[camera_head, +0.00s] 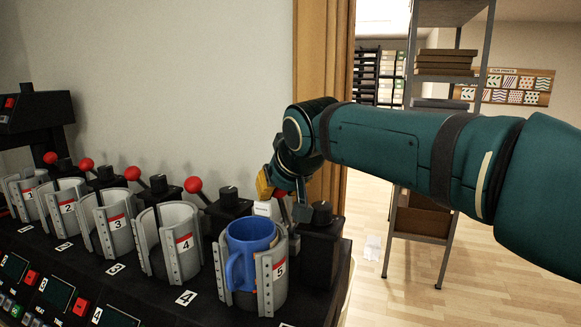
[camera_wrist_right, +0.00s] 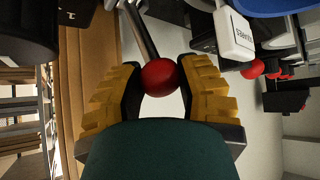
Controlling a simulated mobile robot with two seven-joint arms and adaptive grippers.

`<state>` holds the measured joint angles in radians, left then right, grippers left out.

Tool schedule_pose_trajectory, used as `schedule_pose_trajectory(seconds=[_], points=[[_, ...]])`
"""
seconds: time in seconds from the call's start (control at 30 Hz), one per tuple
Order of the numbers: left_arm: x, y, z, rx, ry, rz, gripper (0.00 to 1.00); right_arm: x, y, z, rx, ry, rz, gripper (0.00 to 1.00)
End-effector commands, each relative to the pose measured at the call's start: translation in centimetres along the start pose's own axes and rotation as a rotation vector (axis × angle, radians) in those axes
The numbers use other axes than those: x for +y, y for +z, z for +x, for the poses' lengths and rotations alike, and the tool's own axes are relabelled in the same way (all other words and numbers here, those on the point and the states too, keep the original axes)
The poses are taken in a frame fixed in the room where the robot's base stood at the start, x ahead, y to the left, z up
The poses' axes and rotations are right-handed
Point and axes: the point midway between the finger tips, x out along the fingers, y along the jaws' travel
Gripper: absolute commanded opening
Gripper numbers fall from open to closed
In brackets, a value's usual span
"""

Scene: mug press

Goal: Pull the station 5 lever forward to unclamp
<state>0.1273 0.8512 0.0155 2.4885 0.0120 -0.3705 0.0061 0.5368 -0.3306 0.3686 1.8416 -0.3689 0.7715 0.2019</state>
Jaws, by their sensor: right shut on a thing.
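The station 5 lever has a red ball knob (camera_wrist_right: 160,77) on a thin metal rod (camera_wrist_right: 140,32). My right gripper (camera_wrist_right: 160,82) is shut on this knob, with a yellow-and-black finger on each side of it. In the head view the gripper (camera_head: 272,187) is behind the station 5 clamp and hides most of the lever, with a bit of red showing. The grey clamp (camera_head: 268,287) with a red "5" label holds a blue mug (camera_head: 250,240), its handle towards me. My left gripper is not in view.
Stations 1 to 4 stand in a row to the left with empty grey clamps, such as the station 4 clamp (camera_head: 165,245), and red-knobbed levers, such as the station 4 lever (camera_head: 194,185). A small white box (camera_head: 265,209) is behind the mug. A shelf (camera_head: 440,75) stands at right.

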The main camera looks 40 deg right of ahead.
Motion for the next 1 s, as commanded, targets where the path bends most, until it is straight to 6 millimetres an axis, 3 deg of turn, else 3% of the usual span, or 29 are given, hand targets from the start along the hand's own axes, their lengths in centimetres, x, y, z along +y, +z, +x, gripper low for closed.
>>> schedule_pose_trajectory(seconds=[0.03,0.1,0.47,1.0], points=[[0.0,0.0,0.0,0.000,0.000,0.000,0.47,0.0,0.0,0.0,0.000,0.001,0.000,0.48],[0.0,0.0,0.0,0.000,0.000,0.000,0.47,0.1,0.0,0.0,0.000,0.001,0.000,0.69],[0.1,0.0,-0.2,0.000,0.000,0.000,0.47,0.0,-0.2,-0.2,0.002,0.000,0.000,0.69],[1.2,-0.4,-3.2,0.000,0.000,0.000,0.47,0.0,-2.8,-4.1,0.003,0.000,0.001,0.69]])
